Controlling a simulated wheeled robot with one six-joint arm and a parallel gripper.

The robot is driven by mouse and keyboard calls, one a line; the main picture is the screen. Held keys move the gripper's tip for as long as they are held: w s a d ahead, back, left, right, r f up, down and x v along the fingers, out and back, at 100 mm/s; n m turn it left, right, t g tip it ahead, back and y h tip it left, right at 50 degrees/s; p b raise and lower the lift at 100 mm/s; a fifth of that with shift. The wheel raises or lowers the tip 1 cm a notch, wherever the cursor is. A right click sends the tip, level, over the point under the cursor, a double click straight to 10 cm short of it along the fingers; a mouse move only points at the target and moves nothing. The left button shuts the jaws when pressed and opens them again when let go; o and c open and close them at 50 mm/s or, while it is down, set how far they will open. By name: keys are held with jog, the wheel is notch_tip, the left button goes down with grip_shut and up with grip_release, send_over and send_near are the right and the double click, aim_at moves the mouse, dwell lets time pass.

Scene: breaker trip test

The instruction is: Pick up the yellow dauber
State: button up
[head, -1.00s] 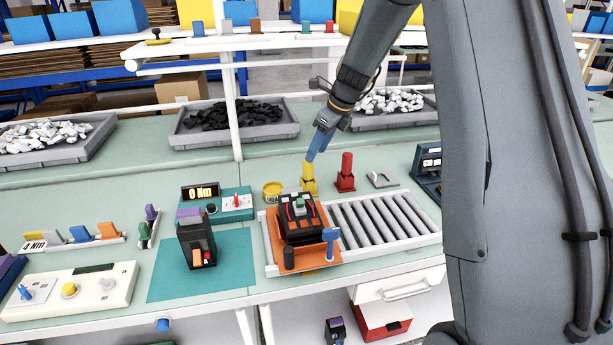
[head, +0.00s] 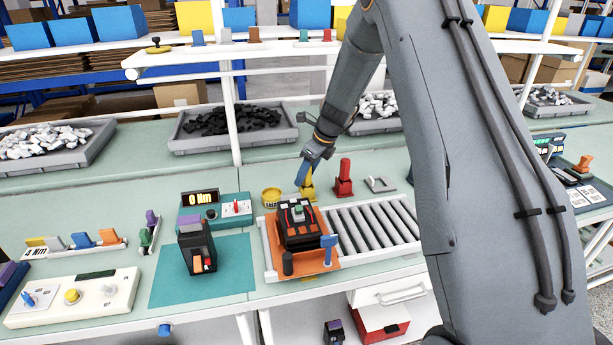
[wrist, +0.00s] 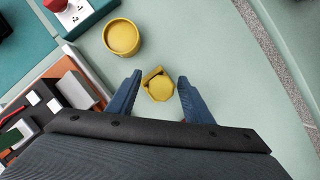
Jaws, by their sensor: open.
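The yellow dauber (head: 308,192) stands on the pale green bench, behind the orange fixture plate. In the wrist view the dauber (wrist: 159,88) shows from above between my two blue fingertips, with a gap on each side. My gripper (head: 303,176) is open and low over the dauber, its fingers hiding the upper part in the head view. The open jaws also show in the wrist view (wrist: 160,80). I cannot tell exactly how far down the fingers reach along the dauber.
A round yellow tin (head: 271,197) stands close left of the dauber, and a red dauber (head: 344,181) stands to its right. In front are a black breaker (head: 297,232) on an orange plate (head: 325,258) and a roller conveyor (head: 375,225). Bench behind is clear up to the grey trays.

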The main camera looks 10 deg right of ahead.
jog(key=c, duration=1.1)
notch_tip(320, 180, up, 10)
jog(key=b, duration=0.3)
